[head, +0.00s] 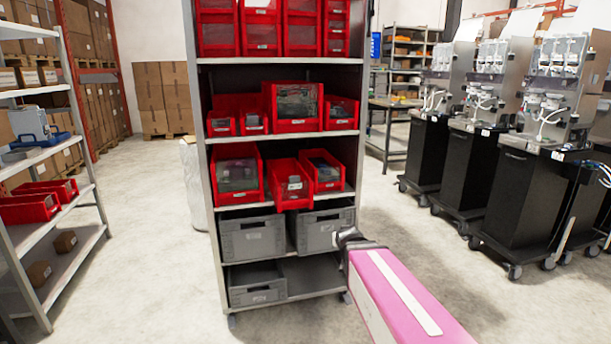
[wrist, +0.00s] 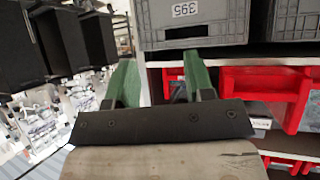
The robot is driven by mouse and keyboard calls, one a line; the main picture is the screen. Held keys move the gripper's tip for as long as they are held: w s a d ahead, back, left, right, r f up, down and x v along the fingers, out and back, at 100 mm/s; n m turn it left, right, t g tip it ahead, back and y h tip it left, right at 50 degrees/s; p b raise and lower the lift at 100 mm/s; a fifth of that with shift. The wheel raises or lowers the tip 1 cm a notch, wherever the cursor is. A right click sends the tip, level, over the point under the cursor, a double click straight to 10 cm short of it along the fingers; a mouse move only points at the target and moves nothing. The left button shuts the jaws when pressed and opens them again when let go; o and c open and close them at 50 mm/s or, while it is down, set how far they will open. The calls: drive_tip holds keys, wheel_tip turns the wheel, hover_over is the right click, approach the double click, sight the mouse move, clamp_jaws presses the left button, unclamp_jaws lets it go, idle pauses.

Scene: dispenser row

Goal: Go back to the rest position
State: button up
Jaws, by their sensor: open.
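My gripper (wrist: 160,82) shows in the wrist view with its two green fingers spread apart. I cannot make out the fingers in the head view. The wrist view shows the rack upside down, with a grey crate labelled 395 (wrist: 190,22) above and a red bin (wrist: 265,82) below.
The rack holds several red bins (head: 237,170) and grey crates (head: 252,238). A second shelf (head: 75,262) stands at the left. Black machine carts (head: 470,178) line the right side. The floor (head: 410,240) between the rack and the carts is clear.

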drive_tip(key=s+d+f+g, duration=0.2)
drive_tip(key=s+f+g, duration=0.3)
drive_tip(key=s, duration=0.3)
drive_tip(key=s+d+f+g, duration=0.2)
drive_tip(key=s+f+g, duration=0.4)
drive_tip(key=s, duration=0.3)
drive_tip(key=shift+s+f+y, duration=0.25)
drive_tip(key=shift+f+y, duration=0.15)
